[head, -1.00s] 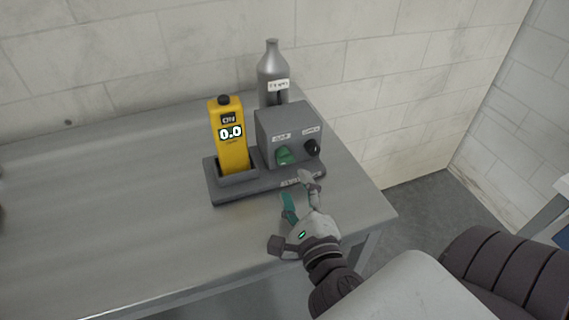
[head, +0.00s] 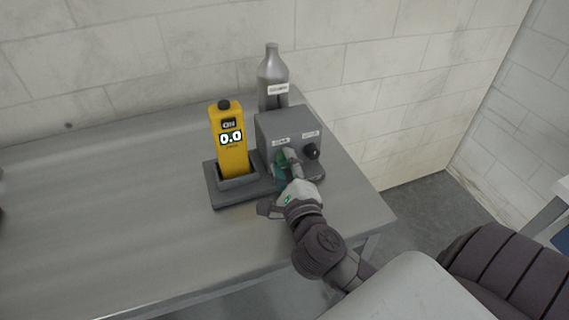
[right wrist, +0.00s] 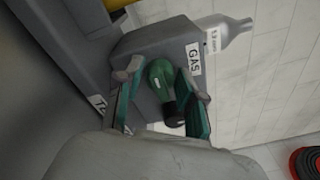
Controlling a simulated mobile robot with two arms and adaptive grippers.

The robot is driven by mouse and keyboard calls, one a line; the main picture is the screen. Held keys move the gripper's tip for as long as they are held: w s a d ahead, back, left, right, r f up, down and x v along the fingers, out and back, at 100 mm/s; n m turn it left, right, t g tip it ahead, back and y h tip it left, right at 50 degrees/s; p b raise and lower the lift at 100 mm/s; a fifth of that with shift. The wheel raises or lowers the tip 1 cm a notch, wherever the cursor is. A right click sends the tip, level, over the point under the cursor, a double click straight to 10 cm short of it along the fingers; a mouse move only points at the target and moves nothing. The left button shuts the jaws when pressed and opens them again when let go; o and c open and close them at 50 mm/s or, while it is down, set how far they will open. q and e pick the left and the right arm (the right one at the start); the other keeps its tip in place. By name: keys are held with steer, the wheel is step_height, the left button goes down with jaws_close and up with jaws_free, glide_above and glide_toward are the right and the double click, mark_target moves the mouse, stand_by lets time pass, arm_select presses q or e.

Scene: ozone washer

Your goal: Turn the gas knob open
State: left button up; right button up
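The green gas knob (head: 282,158) is on the front of a grey box (head: 287,124). It also shows in the right wrist view (right wrist: 160,76), beside a label reading GAS (right wrist: 194,60). My right gripper (head: 285,166) is at the box front and partly covers the knob. In the right wrist view my right gripper (right wrist: 158,84) is open, with one teal-padded finger on each side of the green knob. Narrow gaps seem to remain, and I cannot tell whether either finger touches. My left gripper is not in view.
A black knob (head: 312,151) sits right of the green one. A yellow meter (head: 231,146) reading 0.0 stands in the dark base (head: 228,195). A grey bottle (head: 272,68) stands behind the box. The table (head: 110,190) is clear to the left.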

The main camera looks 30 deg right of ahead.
jaws_close()
steer(key=shift+m, duration=0.3)
steer(key=shift+r+m+p, duration=0.15)
steer(key=shift+m+p, duration=0.95)
steer(key=shift+p, duration=0.05)
steer(key=m+p, duration=0.2)
steer(key=m, duration=0.2)
steer(key=shift+d, duration=0.1)
steer(key=m+y+p, duration=0.1)
steer(key=m+p, duration=0.1)
steer(key=m, duration=0.3)
steer(key=shift+m+g+p, duration=0.3)
steer(key=shift+p, duration=0.05)
steer(key=m+p, duration=0.1)
steer(key=m, duration=0.3)
steer(key=shift+s+d+y, duration=0.1)
steer(key=shift+d+y, duration=0.05)
steer(key=shift+y, duration=0.15)
steer(key=shift+m, duration=0.4)
